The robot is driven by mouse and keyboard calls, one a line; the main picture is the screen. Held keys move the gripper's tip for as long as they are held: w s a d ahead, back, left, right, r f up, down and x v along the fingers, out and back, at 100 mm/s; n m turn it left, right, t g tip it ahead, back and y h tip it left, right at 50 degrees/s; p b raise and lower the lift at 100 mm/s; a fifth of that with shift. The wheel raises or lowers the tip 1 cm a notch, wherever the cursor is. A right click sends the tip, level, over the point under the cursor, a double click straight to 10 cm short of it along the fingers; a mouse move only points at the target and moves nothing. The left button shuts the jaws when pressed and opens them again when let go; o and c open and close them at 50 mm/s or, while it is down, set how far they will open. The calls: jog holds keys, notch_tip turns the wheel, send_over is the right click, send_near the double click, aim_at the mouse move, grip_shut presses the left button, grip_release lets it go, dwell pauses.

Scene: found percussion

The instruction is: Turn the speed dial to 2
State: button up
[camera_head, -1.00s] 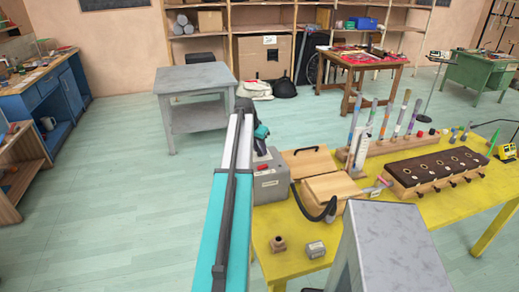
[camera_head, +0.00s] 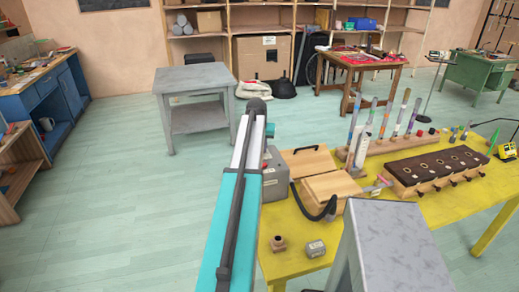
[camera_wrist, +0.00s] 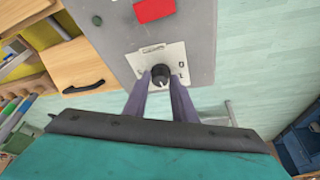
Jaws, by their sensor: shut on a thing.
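The speed dial is a small dark knob (camera_wrist: 160,75) on a white label plate (camera_wrist: 170,58), on the face of a grey box (camera_wrist: 190,25). In the wrist view my gripper (camera_wrist: 160,82) has its two fingers on either side of the knob, shut on it. A light pointer mark shows on the knob, but the label's numbers are too small to read. A red patch (camera_wrist: 154,10) is on the box above the plate. In the head view the grey box (camera_head: 274,180) stands at the yellow table's left edge, partly hidden by my arm; the dial is hidden there.
The yellow table (camera_head: 440,215) holds wooden boxes (camera_head: 330,187) with a black curved handle beside the grey box, a rack of upright tubes (camera_head: 405,145) and a brown-topped wooden instrument (camera_head: 437,165). A grey stand (camera_head: 385,245) is in front. Floor at left is clear.

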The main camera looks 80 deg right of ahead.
jog(key=shift+s+n+t, duration=0.1)
jog(key=shift+n+t, duration=0.3)
jog(key=shift+n, duration=0.7)
jog(key=o, duration=1)
jog(key=shift+r, duration=0.1)
jog(key=shift+b+v, duration=1.6)
jog(key=shift+v, duration=5.25)
